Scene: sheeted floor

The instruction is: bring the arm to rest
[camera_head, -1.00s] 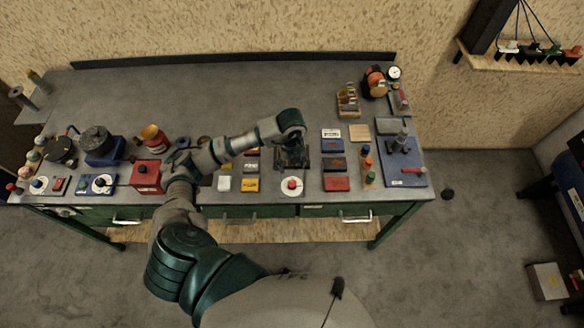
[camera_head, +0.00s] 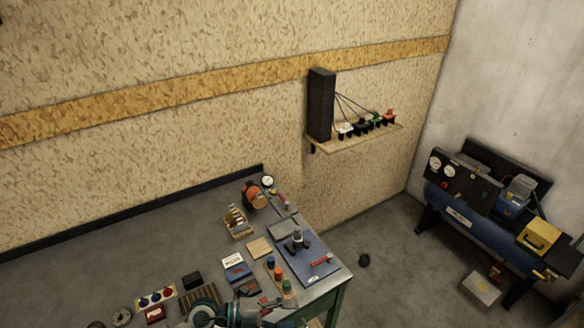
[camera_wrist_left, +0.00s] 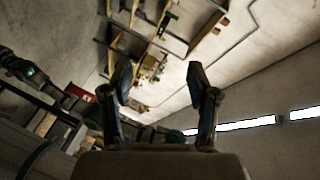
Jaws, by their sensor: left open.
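My left gripper (camera_head: 272,308) shows at the bottom edge of the head view, over the right part of the workbench, with my grey and teal arm cut off by the frame. In the left wrist view its two dark fingers (camera_wrist_left: 162,85) stand apart with nothing between them. That view looks away from the bench top, toward a pale surface with wooden shelf-like parts. My right gripper does not show in the head view.
The grey workbench (camera_head: 150,235) has a clear back left area. Near my gripper lie a blue board (camera_head: 318,272), a wooden block (camera_head: 259,247) and colored-cap bottles (camera_head: 278,273). A wall shelf (camera_head: 355,139) hangs behind.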

